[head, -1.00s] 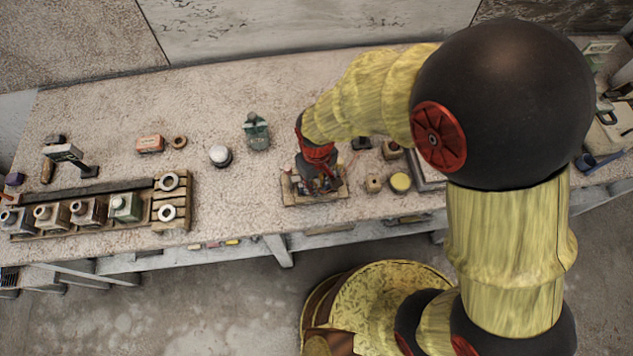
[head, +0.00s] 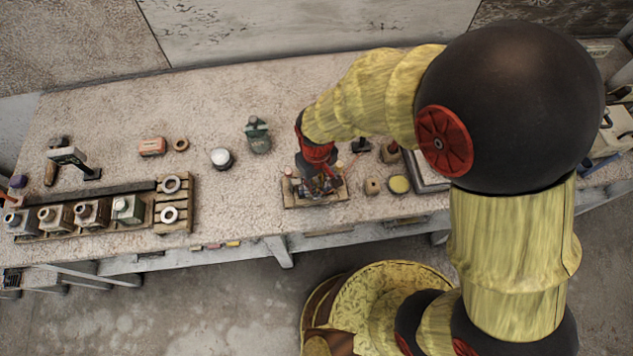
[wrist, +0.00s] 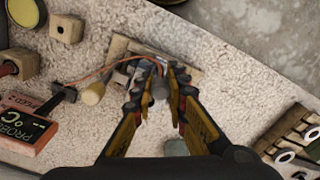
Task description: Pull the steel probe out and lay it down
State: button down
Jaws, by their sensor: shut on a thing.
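My gripper (head: 318,183) is over a small wooden rack (head: 337,196) near the bench's front edge. In the wrist view, my gripper (wrist: 160,82) is shut on a grey, rounded thing, seen end-on, which appears to be the steel probe (wrist: 159,90). A thin reddish cable runs from there to the dark meter marked PROBE °C (wrist: 22,131). The wooden rack (wrist: 120,48) lies behind the fingers. They hide the probe's lower end, so I cannot tell whether it is clear of the rack.
A wooden block with a hole (head: 373,186) and a yellow-topped jar (head: 399,184) stand to the right. A white-topped round thing (head: 221,157) and a green thing (head: 258,135) stand to the left. A slatted tray (head: 173,200) holds two rings. Bare bench lies between tray and rack.

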jog(key=shift+r+p, duration=1.3)
jog(key=shift+r, duration=0.55)
